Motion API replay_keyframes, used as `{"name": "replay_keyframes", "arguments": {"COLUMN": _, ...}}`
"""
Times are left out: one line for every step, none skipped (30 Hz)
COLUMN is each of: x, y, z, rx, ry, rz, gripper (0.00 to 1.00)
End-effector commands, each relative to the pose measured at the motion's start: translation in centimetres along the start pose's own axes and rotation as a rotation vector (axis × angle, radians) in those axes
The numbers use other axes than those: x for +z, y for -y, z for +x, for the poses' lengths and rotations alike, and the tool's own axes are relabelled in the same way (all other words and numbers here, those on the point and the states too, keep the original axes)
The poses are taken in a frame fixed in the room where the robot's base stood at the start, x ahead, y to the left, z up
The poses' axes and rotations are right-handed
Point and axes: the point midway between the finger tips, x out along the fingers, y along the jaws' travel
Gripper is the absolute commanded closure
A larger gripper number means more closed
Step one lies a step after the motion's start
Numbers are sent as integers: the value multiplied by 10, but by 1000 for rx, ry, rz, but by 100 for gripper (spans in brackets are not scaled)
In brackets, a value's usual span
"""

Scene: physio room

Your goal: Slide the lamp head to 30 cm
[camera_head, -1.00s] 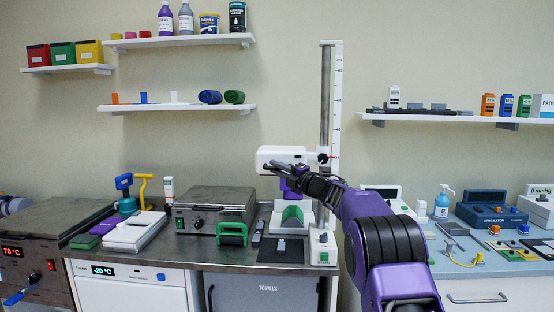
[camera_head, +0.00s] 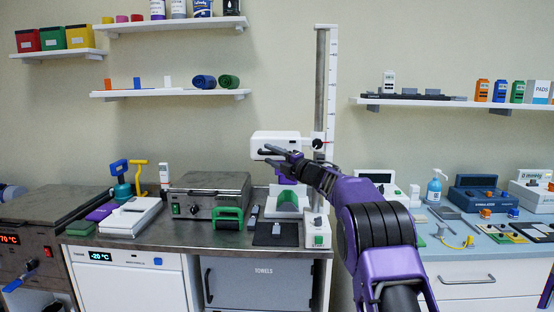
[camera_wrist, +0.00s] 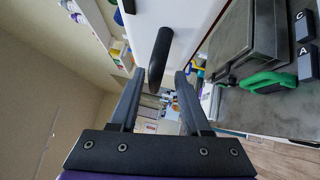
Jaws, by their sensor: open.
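The white lamp head (camera_head: 275,145) sticks out to the left from a tall upright column (camera_head: 321,90) with a scale strip (camera_head: 333,75). A dark knob (camera_head: 318,143) and a red pointer sit where the head meets the column; the scale numbers are too small to read. My gripper (camera_head: 266,153) is at the head's lower front. In the wrist view, my gripper (camera_wrist: 160,73) is open, and a dark rounded handle (camera_wrist: 160,58) on the white lamp head (camera_wrist: 178,14) reaches toward the gap between its fingers. I cannot tell whether they touch.
Below the head, a white and green cradle (camera_head: 289,203) and a grey hotplate-like unit (camera_head: 208,192) stand on the dark counter (camera_head: 190,238). The column's base (camera_head: 318,230) stands at the counter's right end. Shelves hang left and right of the column.

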Motion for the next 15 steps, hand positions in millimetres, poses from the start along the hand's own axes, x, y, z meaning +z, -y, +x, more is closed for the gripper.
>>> {"name": "replay_keyframes", "arguments": {"x": 0, "y": -1, "z": -2, "rx": 1, "ry": 1, "rz": -1, "gripper": 53}}
{"name": "replay_keyframes", "arguments": {"x": 0, "y": -1, "z": -3, "rx": 1, "ry": 1, "rz": -1, "gripper": 53}}
{"name": "replay_keyframes", "arguments": {"x": 1, "y": -1, "z": -6, "rx": 1, "ry": 0, "rz": -1, "gripper": 53}}
{"name": "replay_keyframes", "arguments": {"x": 1, "y": 0, "z": -8, "rx": 1, "ry": 0, "rz": 0, "gripper": 53}}
{"name": "replay_keyframes", "arguments": {"x": 1, "y": 0, "z": -11, "rx": 0, "ry": 1, "rz": 0, "gripper": 53}}
{"name": "replay_keyframes", "arguments": {"x": 1, "y": 0, "z": -16, "rx": 0, "ry": 1, "rz": 0, "gripper": 53}}
{"name": "replay_keyframes", "arguments": {"x": 1, "y": 0, "z": -20, "rx": 0, "ry": 2, "rz": 0, "gripper": 53}}
{"name": "replay_keyframes", "arguments": {"x": 1, "y": 0, "z": -25, "rx": 0, "ry": 2, "rz": 0, "gripper": 53}}
{"name": "replay_keyframes", "arguments": {"x": 1, "y": -1, "z": -31, "rx": 1, "ry": 3, "rz": 1, "gripper": 53}}
{"name": "replay_keyframes", "arguments": {"x": 1, "y": 0, "z": -37, "rx": 0, "ry": 4, "rz": 1, "gripper": 53}}
{"name": "replay_keyframes", "arguments": {"x": 1, "y": -1, "z": -43, "rx": 1, "ry": 3, "rz": 0, "gripper": 53}}
{"name": "replay_keyframes", "arguments": {"x": 1, "y": 0, "z": -50, "rx": 0, "ry": 3, "rz": 2, "gripper": 53}}
{"name": "replay_keyframes", "arguments": {"x": 1, "y": 0, "z": -56, "rx": 0, "ry": 3, "rz": 0, "gripper": 53}}
{"name": "replay_keyframes", "arguments": {"x": 1, "y": 0, "z": -62, "rx": 1, "ry": 3, "rz": 0, "gripper": 53}}
{"name": "replay_keyframes", "arguments": {"x": 1, "y": -1, "z": -71, "rx": 0, "ry": 4, "rz": 0, "gripper": 53}}
